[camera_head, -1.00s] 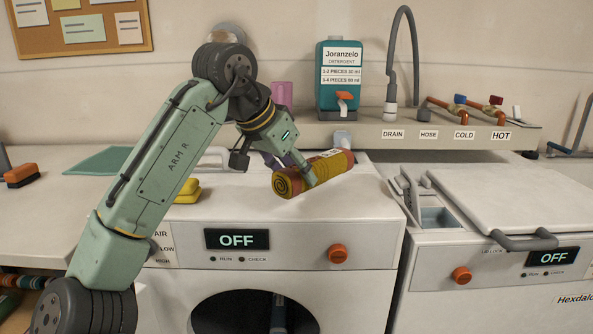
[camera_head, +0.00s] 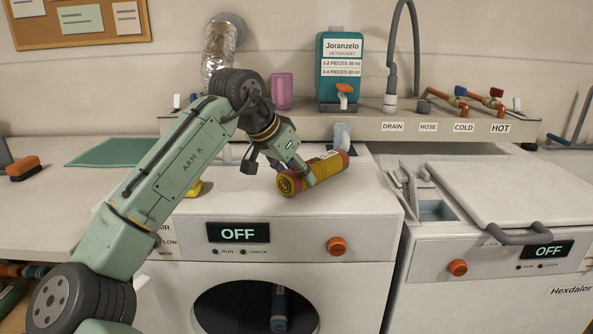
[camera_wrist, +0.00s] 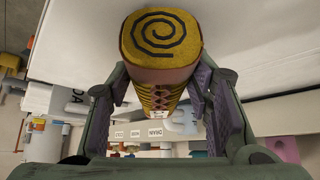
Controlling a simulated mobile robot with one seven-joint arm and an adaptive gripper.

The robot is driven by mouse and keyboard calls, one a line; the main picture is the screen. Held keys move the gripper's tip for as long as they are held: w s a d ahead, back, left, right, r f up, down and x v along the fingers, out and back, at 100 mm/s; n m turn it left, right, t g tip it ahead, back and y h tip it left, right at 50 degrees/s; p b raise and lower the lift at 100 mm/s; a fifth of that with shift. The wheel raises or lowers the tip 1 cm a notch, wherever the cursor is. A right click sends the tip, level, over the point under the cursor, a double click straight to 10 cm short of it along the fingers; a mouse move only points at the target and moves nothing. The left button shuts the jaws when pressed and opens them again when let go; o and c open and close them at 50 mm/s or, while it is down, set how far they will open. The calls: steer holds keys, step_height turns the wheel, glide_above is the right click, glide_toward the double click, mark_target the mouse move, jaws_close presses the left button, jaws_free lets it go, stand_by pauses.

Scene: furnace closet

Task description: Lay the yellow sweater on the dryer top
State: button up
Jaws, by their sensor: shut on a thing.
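The yellow sweater (camera_head: 325,175) is a rolled bundle with orange-brown edges, lacing along its side and a dark spiral on its end. My gripper (camera_head: 303,170) is shut on it, with one finger along each side, also seen in the wrist view. The sweater (camera_wrist: 160,40) lies tilted across the right half of the white dryer top (camera_head: 240,198), its spiral end toward the front left. It is on or very close to the surface; I cannot tell whether it touches. The dryer front shows OFF and an open round drum.
A shelf (camera_head: 300,128) behind carries a teal detergent jug (camera_head: 338,85), a pink object (camera_head: 281,91) and a grey hose (camera_head: 391,70). A yellow object (camera_head: 195,189) sits partly behind my arm. A lidded washer (camera_head: 495,190) stands right. The dryer top's front left is clear.

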steer(key=o, duration=1.5)
steer(key=shift+f, duration=0.1)
steer(key=shift+c, duration=0.2)
steer(key=shift+r, duration=0.3)
steer(key=v, duration=1.1)
steer(key=shift+s+a+r+b, duration=0.15)
steer(key=shift+s+r+b, duration=0.15)
steer(key=shift+b, duration=0.15)
steer(key=shift+w, duration=0.1)
